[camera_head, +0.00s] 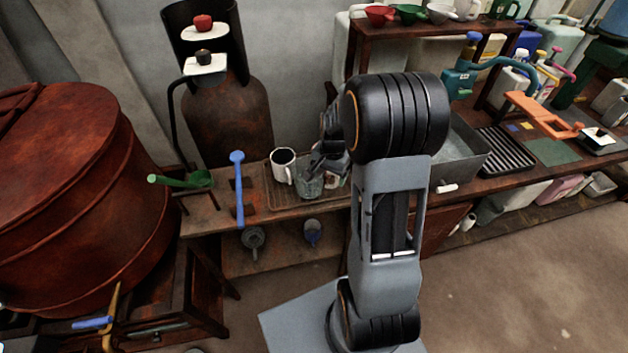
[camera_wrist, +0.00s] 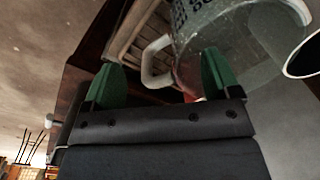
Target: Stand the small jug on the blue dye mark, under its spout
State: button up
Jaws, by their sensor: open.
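A clear jug (camera_head: 308,185) with a pale handle stands on the wire rack at the front of the bench; I take it for the small jug. In the wrist view the jug (camera_wrist: 225,45) is large, tilted by the camera angle, with dark print on its wall. Its white handle (camera_wrist: 149,62) shows between the green fingertips of my gripper (camera_wrist: 160,68). The jaws are open, apart on either side of the handle; contact is unclear. In the head view my arm partly hides the jug. Small blue and yellow marks (camera_head: 521,127) show near the orange frame, too small to read clearly.
A white mug (camera_head: 283,160) stands close left of the jug. A grey basin (camera_head: 462,150) and black ridged rack (camera_head: 505,148) lie to the right. A blue-handled tool (camera_head: 238,190) is on the left.

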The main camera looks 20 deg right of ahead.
grip_shut()
dwell(0.8)
